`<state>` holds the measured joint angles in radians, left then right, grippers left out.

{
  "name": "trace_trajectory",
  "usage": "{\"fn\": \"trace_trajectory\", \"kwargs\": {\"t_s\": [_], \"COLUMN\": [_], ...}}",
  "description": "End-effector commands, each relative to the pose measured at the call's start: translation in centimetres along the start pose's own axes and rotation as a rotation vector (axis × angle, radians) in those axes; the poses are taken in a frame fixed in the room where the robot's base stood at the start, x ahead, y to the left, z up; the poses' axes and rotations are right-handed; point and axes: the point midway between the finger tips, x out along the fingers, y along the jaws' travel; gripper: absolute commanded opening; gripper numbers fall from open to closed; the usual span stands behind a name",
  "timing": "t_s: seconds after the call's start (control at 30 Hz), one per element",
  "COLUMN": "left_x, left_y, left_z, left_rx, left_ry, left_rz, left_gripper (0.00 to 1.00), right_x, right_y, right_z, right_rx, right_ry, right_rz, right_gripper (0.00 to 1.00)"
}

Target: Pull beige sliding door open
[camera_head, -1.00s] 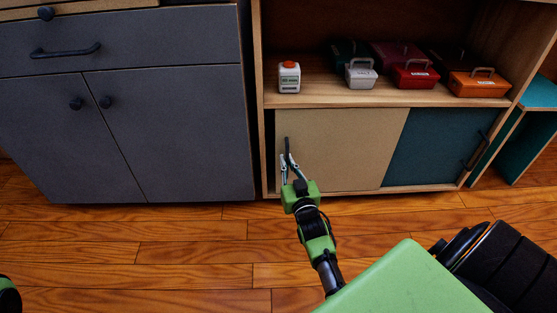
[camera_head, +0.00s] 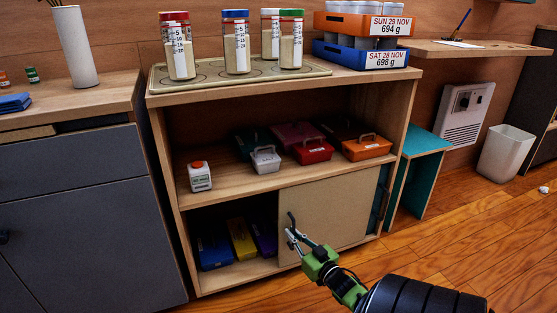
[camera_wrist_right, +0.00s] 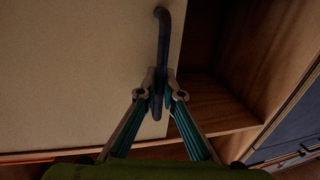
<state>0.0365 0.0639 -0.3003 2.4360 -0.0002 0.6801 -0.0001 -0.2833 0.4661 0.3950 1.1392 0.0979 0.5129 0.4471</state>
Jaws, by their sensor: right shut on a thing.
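The beige sliding door (camera_head: 328,208) covers the right part of the cabinet's lower compartment, with the left part open. A strip of the teal door (camera_head: 379,198) shows at its right edge. The dark bar handle (camera_head: 291,219) stands upright near the beige door's left edge; in the right wrist view the handle (camera_wrist_right: 163,40) runs down between the fingers. My right gripper (camera_head: 292,236) is shut on the lower part of this handle, and the same gripper (camera_wrist_right: 160,92) shows a finger on each side of it. My left gripper is not in view.
Blue, yellow and purple boxes (camera_head: 240,238) lie in the uncovered compartment. A white bottle (camera_head: 199,176) and several toolboxes (camera_head: 312,151) sit on the shelf above. A grey cabinet (camera_head: 85,220) stands at left. Wooden floor (camera_head: 450,240) is free at right.

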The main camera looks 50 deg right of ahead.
Motion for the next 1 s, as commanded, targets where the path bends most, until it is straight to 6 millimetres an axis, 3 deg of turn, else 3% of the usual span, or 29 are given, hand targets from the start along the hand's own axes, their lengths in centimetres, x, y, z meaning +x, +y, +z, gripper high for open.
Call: {"fn": "trace_trajectory", "kwargs": {"t_s": [0.5, 0.53, 0.6, 1.0], "left_x": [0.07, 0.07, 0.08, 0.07], "left_y": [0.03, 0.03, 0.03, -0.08], "left_z": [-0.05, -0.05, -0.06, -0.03], "left_rx": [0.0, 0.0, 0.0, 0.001], "left_ry": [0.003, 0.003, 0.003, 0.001], "left_rz": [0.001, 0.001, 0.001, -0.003], "left_gripper": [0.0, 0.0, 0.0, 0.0], "right_x": [-0.25, -0.25, -0.25, -0.78], "right_y": [1.28, 1.3, 1.31, 1.03], "right_z": [0.05, 0.05, 0.05, 0.12], "right_rx": [0.001, 0.001, 0.0, 0.001], "right_ry": [-0.002, -0.002, -0.002, -0.002], "right_rz": [0.006, 0.006, 0.006, 0.002], "right_gripper": [0.0, 0.12, 0.24, 0.24]}}
